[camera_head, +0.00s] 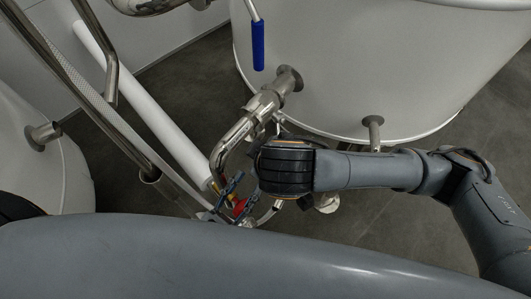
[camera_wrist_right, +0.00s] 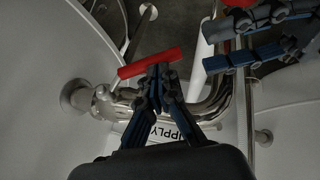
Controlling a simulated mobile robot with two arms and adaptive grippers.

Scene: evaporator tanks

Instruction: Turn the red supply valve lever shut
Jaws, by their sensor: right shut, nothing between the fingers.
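The red supply valve lever (camera_wrist_right: 150,62) shows in the right wrist view as a red bar lying across the pipework, just beyond my right fingertips. My right gripper (camera_wrist_right: 160,72) is shut and empty, its tips close to the lever; I cannot tell if they touch. In the head view its black wrist hides its fingers. My left gripper (camera_head: 237,197) has its blue-black fingers apart beside a small red part (camera_head: 240,207); I cannot tell whether this is the same lever. The left gripper (camera_wrist_right: 257,40) also shows open in the right wrist view, near another red part (camera_wrist_right: 240,3).
A SUPPLY label (camera_wrist_right: 165,135) is partly hidden behind my right fingers. A steel pipe (camera_head: 240,135) runs from the large white tank (camera_head: 350,70). A blue handle (camera_head: 258,45) hangs above. A white pipe (camera_head: 150,110) and steel pipes crowd the left side.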

